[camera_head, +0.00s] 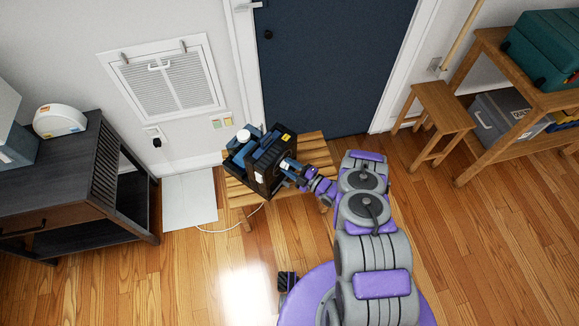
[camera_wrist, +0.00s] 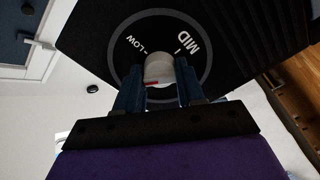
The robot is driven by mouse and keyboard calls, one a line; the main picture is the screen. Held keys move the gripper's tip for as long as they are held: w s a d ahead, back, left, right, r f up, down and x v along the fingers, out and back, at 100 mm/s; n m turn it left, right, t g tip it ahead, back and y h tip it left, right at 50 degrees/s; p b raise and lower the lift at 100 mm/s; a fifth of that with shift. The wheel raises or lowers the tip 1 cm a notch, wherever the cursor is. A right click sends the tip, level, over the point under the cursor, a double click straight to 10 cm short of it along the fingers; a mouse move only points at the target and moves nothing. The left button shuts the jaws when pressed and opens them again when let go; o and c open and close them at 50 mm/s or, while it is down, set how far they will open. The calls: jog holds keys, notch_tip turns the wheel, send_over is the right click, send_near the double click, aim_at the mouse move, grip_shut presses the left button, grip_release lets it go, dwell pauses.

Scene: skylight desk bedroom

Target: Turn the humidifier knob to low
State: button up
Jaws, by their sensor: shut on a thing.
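The humidifier (camera_head: 266,157) is a dark box with blue parts and a white cap on top, standing on a slatted wooden stool. In the wrist view its black front panel (camera_wrist: 235,45) carries a round dial marked LOW and MID. The pale grey knob (camera_wrist: 159,68) sits at the dial's centre, with a small red mark near its lower edge. My gripper (camera_wrist: 160,88) has one finger on each side of the knob and is shut on it. In the head view my gripper (camera_head: 291,168) meets the front of the humidifier. The fingers hide part of the dial's lower half.
The wooden stool (camera_head: 233,189) stands before a dark blue door (camera_head: 330,60). A dark cabinet (camera_head: 75,180) is at left. A white cable (camera_head: 225,229) runs on the floor to the wall. A small stool (camera_head: 440,105) and shelf (camera_head: 490,55) are at right.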

jog(key=m, duration=1.1)
jog(key=shift+s+f, duration=0.1)
jog(key=shift+f, duration=0.1)
jog(key=shift+m, duration=0.3)
jog(key=o, duration=1)
jog(key=shift+r, duration=0.1)
jog(key=shift+o, duration=0.2)
jog(key=shift+d, duration=0.1)
jog(key=v, duration=1.7)
jog(key=shift+d, duration=0.2)
